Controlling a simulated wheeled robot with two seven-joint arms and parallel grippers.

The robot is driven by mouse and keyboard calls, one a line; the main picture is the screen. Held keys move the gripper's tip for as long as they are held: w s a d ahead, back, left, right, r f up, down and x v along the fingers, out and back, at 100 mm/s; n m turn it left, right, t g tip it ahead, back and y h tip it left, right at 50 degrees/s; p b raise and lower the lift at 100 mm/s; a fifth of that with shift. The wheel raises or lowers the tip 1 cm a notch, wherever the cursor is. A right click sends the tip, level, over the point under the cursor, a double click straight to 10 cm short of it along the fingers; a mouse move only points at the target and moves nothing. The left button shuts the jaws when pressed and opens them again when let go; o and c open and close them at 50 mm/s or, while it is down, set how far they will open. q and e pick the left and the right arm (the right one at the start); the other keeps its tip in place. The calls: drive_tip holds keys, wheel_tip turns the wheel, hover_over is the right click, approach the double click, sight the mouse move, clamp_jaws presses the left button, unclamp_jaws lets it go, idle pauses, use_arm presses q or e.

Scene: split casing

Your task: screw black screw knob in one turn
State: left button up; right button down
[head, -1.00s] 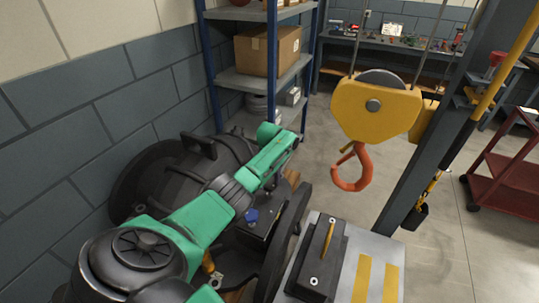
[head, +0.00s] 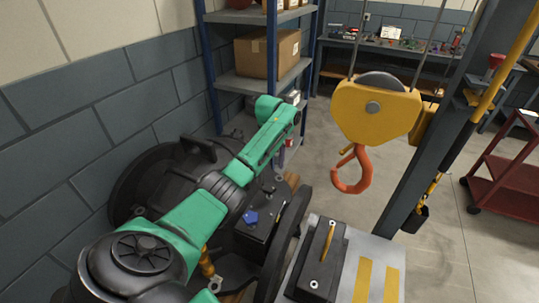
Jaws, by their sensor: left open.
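The dark split casing (head: 140,165) stands at the left against the wall. On its flat top plate sit a blue knob (head: 250,217) and, farther back, a small dark piece (head: 268,190) that may be the black screw knob; it is too small to be sure. My left arm, green and black, reaches over the casing. My left gripper (head: 283,158) hangs below the far end of the arm, beyond the top plate. It is open, small in view and partly hidden by the arm. I see nothing between its fingers. My right gripper is out of view.
A yellow hoist block (head: 375,108) with an orange hook (head: 352,175) hangs to the right of my gripper. A grey plate with yellow stripes (head: 362,280) is at the front. A shelf with a cardboard box (head: 267,53) stands behind.

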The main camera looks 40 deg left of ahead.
use_arm(q)
wheel_tip(320, 180, up, 5)
drive_tip(key=shift+b, duration=0.4)
drive_tip(key=shift+d+f, duration=0.1)
